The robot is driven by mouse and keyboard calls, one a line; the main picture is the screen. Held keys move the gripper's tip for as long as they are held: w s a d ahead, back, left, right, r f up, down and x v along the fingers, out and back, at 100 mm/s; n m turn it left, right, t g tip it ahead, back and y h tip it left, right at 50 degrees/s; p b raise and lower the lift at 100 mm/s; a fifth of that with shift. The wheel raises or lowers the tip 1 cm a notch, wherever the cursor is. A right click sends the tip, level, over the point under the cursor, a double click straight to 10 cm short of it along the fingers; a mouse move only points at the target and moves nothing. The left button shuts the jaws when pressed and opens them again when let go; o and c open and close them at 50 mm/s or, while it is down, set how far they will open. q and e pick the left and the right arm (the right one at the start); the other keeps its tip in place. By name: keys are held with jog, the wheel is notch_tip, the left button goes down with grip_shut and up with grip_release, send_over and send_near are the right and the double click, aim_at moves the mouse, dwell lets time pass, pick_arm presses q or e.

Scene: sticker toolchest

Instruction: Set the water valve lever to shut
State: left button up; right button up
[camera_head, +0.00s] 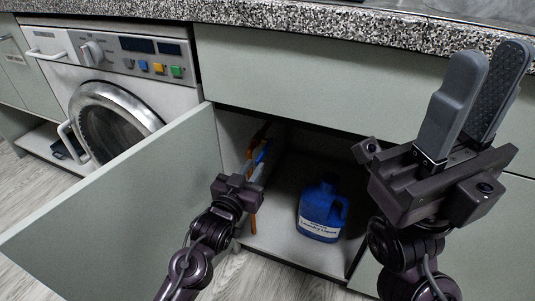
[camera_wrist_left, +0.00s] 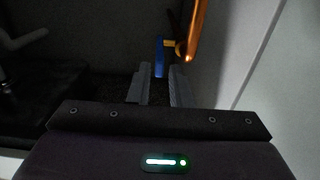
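The blue water valve lever (camera_head: 262,152) is inside the open cabinet, by its left wall. In the left wrist view the lever (camera_wrist_left: 159,57) stands upright in line with the gap between my fingertips. A brass-coloured stub and a copper pipe (camera_wrist_left: 197,30) are just right of it. My left gripper (camera_head: 256,170) reaches into the cabinet; its two fingers (camera_wrist_left: 160,76) are apart. I cannot tell whether they touch the lever. My right gripper (camera_head: 490,65) is raised outside the cabinet, empty, its fingers apart with a textured inner pad showing.
A blue laundry liquid jug (camera_head: 321,210) stands on the cabinet floor, right of my left gripper. The open cabinet door (camera_head: 120,205) is left of my left arm. A washing machine (camera_head: 125,75) stands at the left, and a speckled countertop (camera_head: 330,22) runs above.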

aim_at(263, 151)
pick_arm(q)
jog(key=b+x, duration=0.2)
jog(key=x, duration=0.5)
jog(key=shift+s+b, duration=0.1)
jog(key=shift+b, duration=0.25)
grip_shut()
